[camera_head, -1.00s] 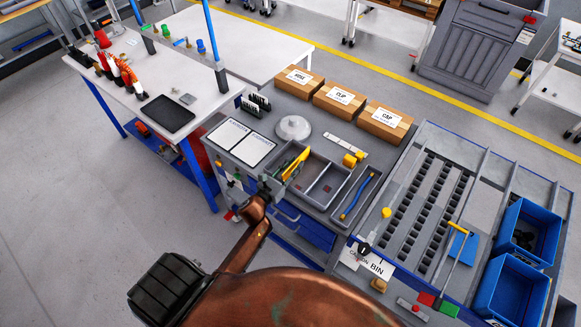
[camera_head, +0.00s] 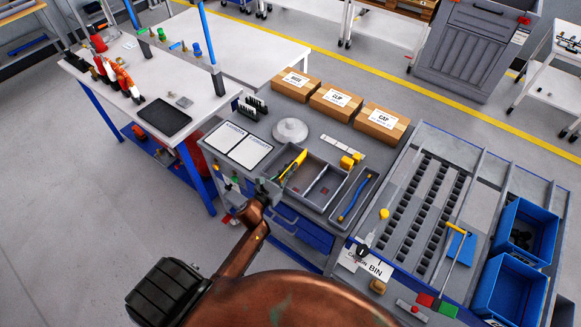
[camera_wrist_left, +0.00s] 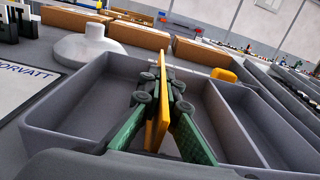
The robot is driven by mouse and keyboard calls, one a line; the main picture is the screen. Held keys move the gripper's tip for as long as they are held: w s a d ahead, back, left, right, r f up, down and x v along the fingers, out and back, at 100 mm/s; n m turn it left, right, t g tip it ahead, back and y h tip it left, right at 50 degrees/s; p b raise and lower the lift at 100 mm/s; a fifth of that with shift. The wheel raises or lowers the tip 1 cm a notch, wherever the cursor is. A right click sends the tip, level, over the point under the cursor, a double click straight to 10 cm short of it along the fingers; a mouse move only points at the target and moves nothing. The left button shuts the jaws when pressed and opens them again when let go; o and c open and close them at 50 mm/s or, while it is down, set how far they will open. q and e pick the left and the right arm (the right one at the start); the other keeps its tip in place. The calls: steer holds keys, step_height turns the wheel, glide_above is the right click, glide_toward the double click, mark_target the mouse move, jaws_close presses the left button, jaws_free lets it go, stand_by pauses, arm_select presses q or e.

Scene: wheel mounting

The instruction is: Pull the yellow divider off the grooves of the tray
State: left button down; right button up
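The grey tray (camera_head: 336,203) sits on the workbench. The thin yellow divider (camera_head: 293,163) stands in its left part, with its upper edge above the rim. The left wrist view shows the divider (camera_wrist_left: 163,95) edge-on and slightly tilted, between my left gripper's green, dark-padded fingers (camera_wrist_left: 163,92). The pads press on it from both sides. In the head view my left gripper (camera_head: 272,188) is at the tray's near-left side. I cannot tell whether the divider's lower edge is in the grooves. My right gripper is not in view.
Behind the tray are a round light-grey disc (camera_head: 291,130) and several labelled cardboard boxes (camera_head: 336,102). Printed sheets (camera_head: 237,143) lie left of it. A blue tool (camera_head: 355,198) lies in a compartment on the right. Blue bins (camera_head: 527,234) stand far right.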

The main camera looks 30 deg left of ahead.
arm_select(q)
steer(key=shift+r, duration=0.15)
stand_by(0.5)
steer(key=shift+r+p, duration=3.45)
steer(key=shift+r, duration=1.4)
